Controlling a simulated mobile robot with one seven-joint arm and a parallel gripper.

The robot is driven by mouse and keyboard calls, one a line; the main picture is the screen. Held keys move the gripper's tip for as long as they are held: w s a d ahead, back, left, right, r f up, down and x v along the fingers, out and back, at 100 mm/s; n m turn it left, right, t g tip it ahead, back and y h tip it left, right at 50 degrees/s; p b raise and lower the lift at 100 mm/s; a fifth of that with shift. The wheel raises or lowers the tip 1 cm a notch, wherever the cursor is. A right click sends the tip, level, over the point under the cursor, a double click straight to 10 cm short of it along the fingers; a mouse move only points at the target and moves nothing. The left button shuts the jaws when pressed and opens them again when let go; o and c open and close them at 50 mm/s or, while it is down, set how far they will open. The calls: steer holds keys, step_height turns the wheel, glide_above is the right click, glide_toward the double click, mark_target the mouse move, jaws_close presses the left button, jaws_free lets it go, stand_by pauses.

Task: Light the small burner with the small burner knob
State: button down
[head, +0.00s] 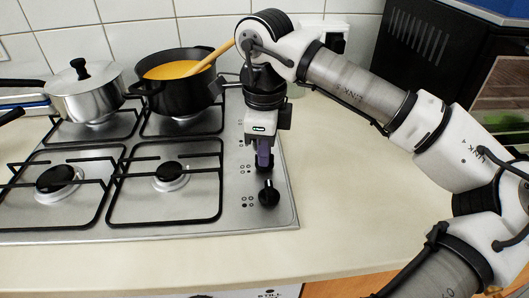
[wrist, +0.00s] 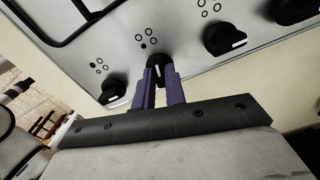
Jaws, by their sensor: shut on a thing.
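My gripper (head: 264,160) points down over the control strip at the right of the hob. Its purple fingers (wrist: 160,85) are closed around a black burner knob (wrist: 156,66), the second from the left in the wrist view. That knob's white pointer mark shows between the fingers. In the head view the fingers mostly hide it. The front-most knob (head: 269,193) stands free just in front of the gripper. The small front burner (head: 170,174) shows a black cap and no visible flame. Which burner the held knob serves cannot be read from the dot marks.
A black pot (head: 182,94) with orange soup and a wooden spoon (head: 212,58) stands at the back right of the hob. A steel pan with a lid (head: 87,96) stands at the back left. Front-left burner (head: 57,181) is bare. The counter (head: 345,205) right of the hob is clear.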

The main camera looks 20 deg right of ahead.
steer(key=shift+n+b, duration=0.3)
steer(key=shift+n, duration=0.5)
steer(key=c, duration=1.4)
jaws_free()
steer(key=shift+c, duration=0.2)
steer(key=shift+r, duration=0.15)
step_height(320, 180, up, 14)
steer(key=p, duration=0.9)
steer(key=shift+f, duration=0.2)
steer(key=shift+s, duration=0.1)
